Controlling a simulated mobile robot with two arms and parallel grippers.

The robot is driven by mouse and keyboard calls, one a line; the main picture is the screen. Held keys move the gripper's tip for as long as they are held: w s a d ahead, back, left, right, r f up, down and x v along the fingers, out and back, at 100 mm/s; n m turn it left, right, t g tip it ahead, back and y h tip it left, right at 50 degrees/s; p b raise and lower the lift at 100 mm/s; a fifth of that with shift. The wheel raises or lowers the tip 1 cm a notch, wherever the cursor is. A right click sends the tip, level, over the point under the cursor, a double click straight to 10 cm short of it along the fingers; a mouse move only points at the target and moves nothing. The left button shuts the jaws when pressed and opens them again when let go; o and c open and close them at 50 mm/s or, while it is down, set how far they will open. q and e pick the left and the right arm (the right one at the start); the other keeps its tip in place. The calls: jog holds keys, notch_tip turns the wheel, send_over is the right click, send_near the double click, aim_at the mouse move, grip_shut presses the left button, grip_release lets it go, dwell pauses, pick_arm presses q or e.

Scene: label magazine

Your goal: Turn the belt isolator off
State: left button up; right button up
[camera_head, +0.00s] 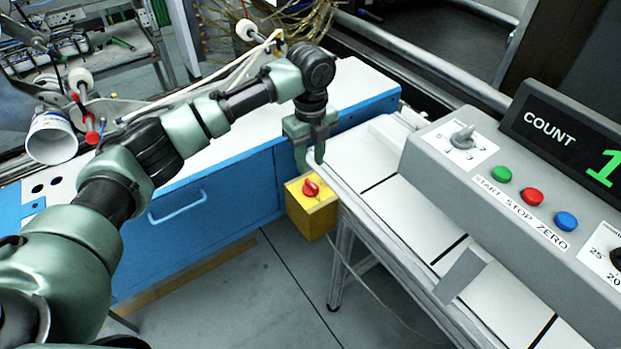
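The belt isolator is a yellow box (318,221) with a red rotary knob (310,188) on its top face. It sits at the end of the belt, beside the blue cabinet. My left gripper (311,164) points down just above and behind the knob in the picture. Its two fingers are apart with a gap between them and nothing held. I cannot tell whether a fingertip touches the box; the knob is in plain view. My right gripper is not in view.
A grey control panel (480,195) with green, red and blue buttons and a count display (570,140) stands at right over the white belt (390,215). A blue cabinet (215,215) with a white top is at left. Grey floor (235,305) is open in front.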

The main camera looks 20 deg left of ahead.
aim_at(310, 183)
pick_arm(q)
notch_tip(310, 183, down, 7)
jog(key=shift+f, duration=0.1)
dwell(0.3)
grip_shut()
